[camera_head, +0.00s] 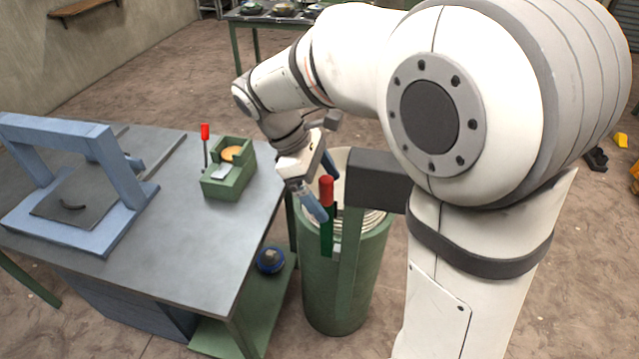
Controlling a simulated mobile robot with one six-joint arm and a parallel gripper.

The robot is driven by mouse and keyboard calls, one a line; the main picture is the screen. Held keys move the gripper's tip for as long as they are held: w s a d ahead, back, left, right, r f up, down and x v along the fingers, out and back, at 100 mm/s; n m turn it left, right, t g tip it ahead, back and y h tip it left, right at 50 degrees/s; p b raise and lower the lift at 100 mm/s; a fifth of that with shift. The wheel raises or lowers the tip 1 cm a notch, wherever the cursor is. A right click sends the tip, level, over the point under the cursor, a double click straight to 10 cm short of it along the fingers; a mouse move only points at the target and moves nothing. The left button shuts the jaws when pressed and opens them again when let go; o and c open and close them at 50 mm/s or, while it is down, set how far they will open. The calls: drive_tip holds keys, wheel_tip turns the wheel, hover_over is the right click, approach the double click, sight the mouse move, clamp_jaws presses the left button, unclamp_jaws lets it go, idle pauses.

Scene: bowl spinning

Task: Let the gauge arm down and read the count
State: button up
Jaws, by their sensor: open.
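A green drum (318,295) stands right of the bench, with pale stacked rims visible inside its mouth. A green upright bar with a red grip (326,190) stands at the drum's near side; I take it for the gauge arm. My gripper (321,186) is open above the drum's near left rim, its bluish fingers beside the red grip. I cannot tell whether the grip lies between the fingers or in front of them. A dark box (375,182) sits at the drum's right rim. No count is legible, and my arm hides part of the drum mouth.
A grey bench (170,255) fills the left. It bears a blue press frame (110,205) and a green box (228,185) with an orange disc and a red-topped lever. A blue round object (271,260) lies on the lower shelf. A second table (241,20) stands behind.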

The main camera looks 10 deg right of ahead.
drive_tip(key=shift+w+d+r+p, duration=0.1)
drive_tip(key=shift+w+d+p, duration=0.25)
drive_tip(key=shift+w, duration=0.35)
drive_tip(key=shift+w+d+r+p, duration=0.1)
drive_tip(key=shift+w+d+p, duration=0.05)
drive_tip(key=shift+w+p, duration=0.4)
drive_tip(key=shift+w+f, duration=0.2)
drive_tip(key=shift+w, duration=0.05)
